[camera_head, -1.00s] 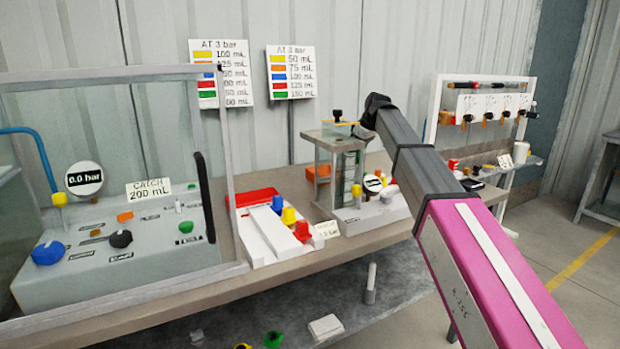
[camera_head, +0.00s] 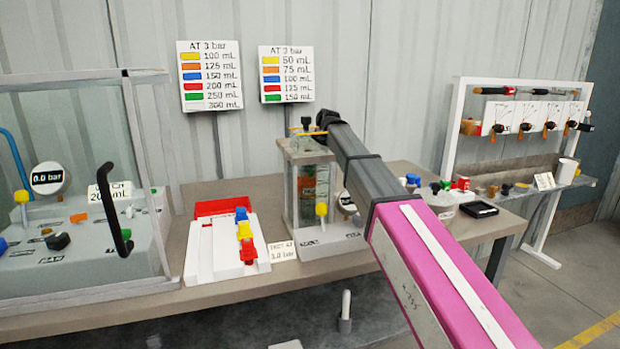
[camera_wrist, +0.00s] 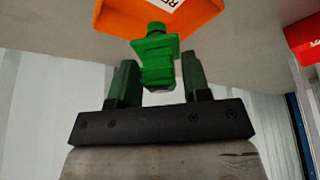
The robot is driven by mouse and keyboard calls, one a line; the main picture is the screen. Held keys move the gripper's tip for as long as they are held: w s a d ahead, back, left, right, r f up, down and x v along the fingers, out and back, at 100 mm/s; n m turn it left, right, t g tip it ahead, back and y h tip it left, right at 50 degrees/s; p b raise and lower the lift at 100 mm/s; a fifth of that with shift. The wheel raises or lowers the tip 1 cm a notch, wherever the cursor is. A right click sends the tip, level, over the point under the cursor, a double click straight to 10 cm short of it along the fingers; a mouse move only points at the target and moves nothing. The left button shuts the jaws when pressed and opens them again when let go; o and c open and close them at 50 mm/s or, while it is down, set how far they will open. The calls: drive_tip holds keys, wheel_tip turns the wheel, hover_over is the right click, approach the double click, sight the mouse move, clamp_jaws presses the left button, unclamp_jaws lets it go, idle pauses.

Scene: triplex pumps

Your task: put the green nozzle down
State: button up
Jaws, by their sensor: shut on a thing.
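The green nozzle (camera_wrist: 157,58) is in the middle of the wrist view, a stubby stepped piece with a square flange. My gripper (camera_wrist: 157,78) is shut on it, with one dark green finger on either side. The nozzle's end overlaps the edge of an orange tray (camera_wrist: 200,18) with a partly cut-off white label; I cannot tell whether they touch.
A white holder (camera_head: 205,250) with blue, yellow and red nozzles and a red tray (camera_head: 222,207) stand left of the test stand. The clear-walled catch station (camera_head: 90,270) is at far left. Small parts and a black tray (camera_head: 479,209) lie right. A red box (camera_wrist: 305,35) shows in the wrist view.

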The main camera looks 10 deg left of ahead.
drive_tip(key=shift+f, duration=2.4)
drive_tip(key=shift+f, duration=0.1)
drive_tip(key=o, duration=0.9)
drive_tip(key=v, duration=1.2)
